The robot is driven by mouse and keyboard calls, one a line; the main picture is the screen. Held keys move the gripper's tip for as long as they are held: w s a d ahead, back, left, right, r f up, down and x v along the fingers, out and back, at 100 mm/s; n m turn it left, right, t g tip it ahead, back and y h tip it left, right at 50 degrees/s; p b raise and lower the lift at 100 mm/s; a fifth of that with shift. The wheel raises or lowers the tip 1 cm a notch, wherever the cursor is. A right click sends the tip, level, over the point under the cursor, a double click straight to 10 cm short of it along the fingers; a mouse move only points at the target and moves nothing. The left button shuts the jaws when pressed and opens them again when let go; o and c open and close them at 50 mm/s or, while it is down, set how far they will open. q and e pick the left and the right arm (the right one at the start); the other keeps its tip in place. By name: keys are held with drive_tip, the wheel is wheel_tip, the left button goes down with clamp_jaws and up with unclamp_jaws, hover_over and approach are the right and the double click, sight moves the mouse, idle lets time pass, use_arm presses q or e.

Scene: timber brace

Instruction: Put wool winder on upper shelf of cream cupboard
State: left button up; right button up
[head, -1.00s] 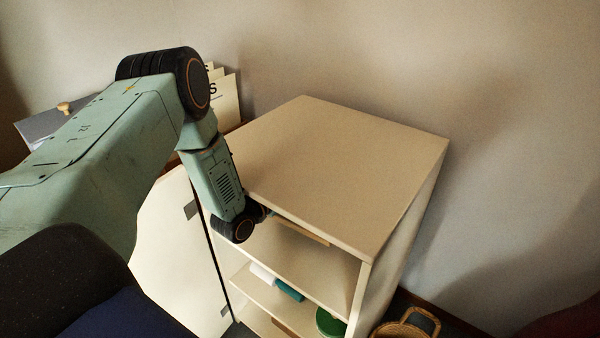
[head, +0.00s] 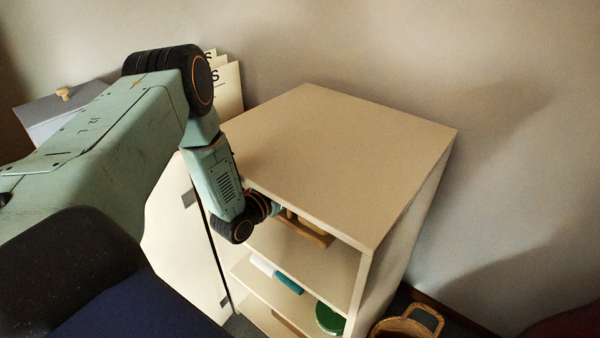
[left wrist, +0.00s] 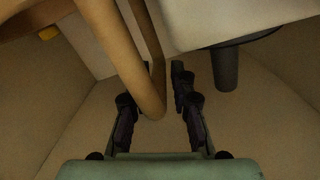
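The cream cupboard (head: 345,165) stands open-fronted ahead of me, with its upper compartment under the top board. My left gripper (head: 276,209) reaches into that compartment from the left, just below the top board. A wooden piece, which I take for the wool winder (head: 312,234), shows at its fingertips, partly hidden by the top board. A pale part with a dark cylinder (left wrist: 228,68) hangs to the right. My right gripper is out of view.
The shelf below holds a white and teal item (head: 288,284) and a green round tin (head: 329,318). The cupboard door (head: 170,240) stands open at left. A wicker basket (head: 408,326) is on the floor at right. Cards (head: 228,88) and a grey box (head: 62,110) stand behind my arm.

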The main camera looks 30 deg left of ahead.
use_arm(q)
drive_tip(key=shift+o, duration=0.9)
drive_tip(key=shift+s+r, duration=0.15)
drive_tip(key=s+a+p, duration=0.1)
drive_tip(key=s+p, duration=0.3)
drive_tip(key=s, duration=0.7)
drive_tip(key=d+f+g, duration=0.1)
drive_tip(key=d+f, duration=0.1)
drive_tip(key=s+d+f+n+g, duration=0.1)
drive_tip(key=d+f+g, duration=0.1)
drive_tip(key=d, duration=0.1)
drive_tip(key=s+d+f+g, duration=0.1)
drive_tip(key=d+f, duration=0.1)
drive_tip(key=d, duration=0.1)
drive_tip(key=shift+s+f+g+h, duration=0.1)
drive_tip(key=shift+s+g+h, duration=0.2)
drive_tip(key=shift+h, duration=0.1)
drive_tip(key=s+d+f+g, duration=0.1)
drive_tip(key=s+d, duration=0.1)
drive_tip(key=s+d+f+n+g, duration=0.1)
drive_tip(key=s+d+f+g, duration=0.3)
drive_tip(key=s, duration=0.1)
drive_tip(key=shift+s+n, duration=0.1)
drive_tip(key=shift+n, duration=0.3)
drive_tip(key=s+d+n+g+y, duration=0.1)
drive_tip(key=s+g, duration=0.7)
drive_tip(key=s, duration=1)
drive_tip(key=shift+s+d+f+n+y, duration=0.35)
drive_tip(key=shift+n+y, duration=0.25)
drive_tip(key=shift+y, duration=0.1)
